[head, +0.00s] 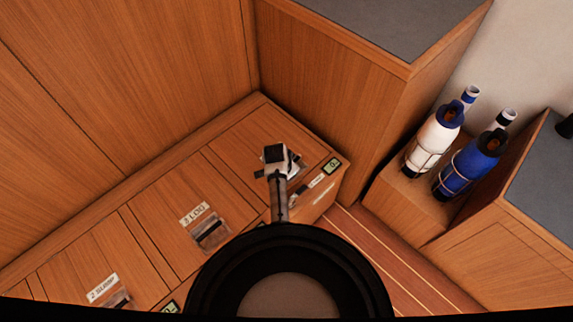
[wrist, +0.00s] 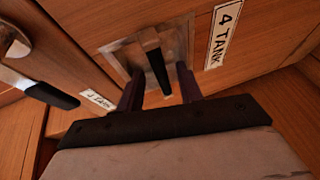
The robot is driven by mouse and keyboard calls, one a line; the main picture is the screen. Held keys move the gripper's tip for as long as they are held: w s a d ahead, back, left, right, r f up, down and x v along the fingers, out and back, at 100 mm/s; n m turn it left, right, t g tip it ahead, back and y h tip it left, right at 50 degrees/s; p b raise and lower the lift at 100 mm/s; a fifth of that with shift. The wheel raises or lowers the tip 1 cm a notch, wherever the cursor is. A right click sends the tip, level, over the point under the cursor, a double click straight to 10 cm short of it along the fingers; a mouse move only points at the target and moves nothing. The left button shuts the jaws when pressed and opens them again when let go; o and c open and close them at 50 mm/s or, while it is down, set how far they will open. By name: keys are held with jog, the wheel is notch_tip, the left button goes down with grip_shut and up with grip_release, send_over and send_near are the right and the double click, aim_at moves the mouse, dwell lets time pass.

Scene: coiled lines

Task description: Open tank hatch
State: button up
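The tank hatch (head: 236,146) is a flat wooden panel at the far right end of the bench in the head view; it looks shut. My gripper (head: 276,158) is over its right part and hides some of it. In the wrist view, a dark handle (wrist: 156,66) sits in a pale recessed plate beside a "4 TANK" label (wrist: 222,36). The two fingers of my gripper (wrist: 159,90) stand apart, one on each side of the handle. Gaps show between fingers and handle. I cannot tell how deep the fingers reach.
A lever with a black grip (wrist: 48,93) is close at left in the wrist view, near a smaller "4 TANK" label (wrist: 96,99). The "3 LOG" hatch (head: 160,215) lies left along the bench. White (head: 432,143) and blue (head: 468,168) bottles stand right, beyond the striped floor (head: 385,250).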

jog(key=shift+c, duration=0.4)
grip_shut()
jog(key=shift+r, duration=0.15)
